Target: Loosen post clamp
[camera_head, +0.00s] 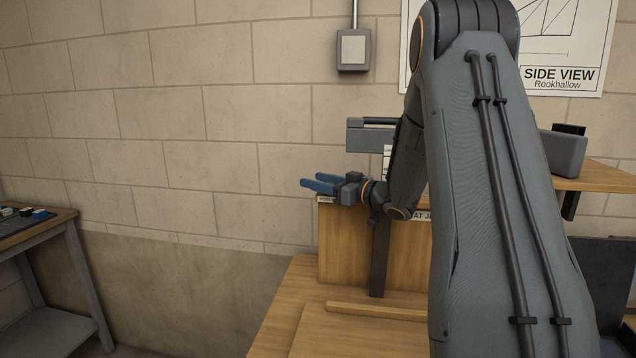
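My gripper (311,181) has two blue fingers and points left, just above the top edge of an upright wooden panel. The fingers look parted, with nothing visible between them. A dark upright post (380,262) stands against the panel below my wrist. A grey block with a dark bar on top (368,139) sits above and behind my gripper, apart from the fingers. I cannot tell which part is the post clamp; my arm hides much of the middle of the fixture.
The wooden bench (283,308) carries the upright panel (338,255) and a low wooden strip (372,311). A second grey block (562,152) is right of my arm, above a wooden shelf (606,177). A side table (45,232) stands far left, with clear floor between.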

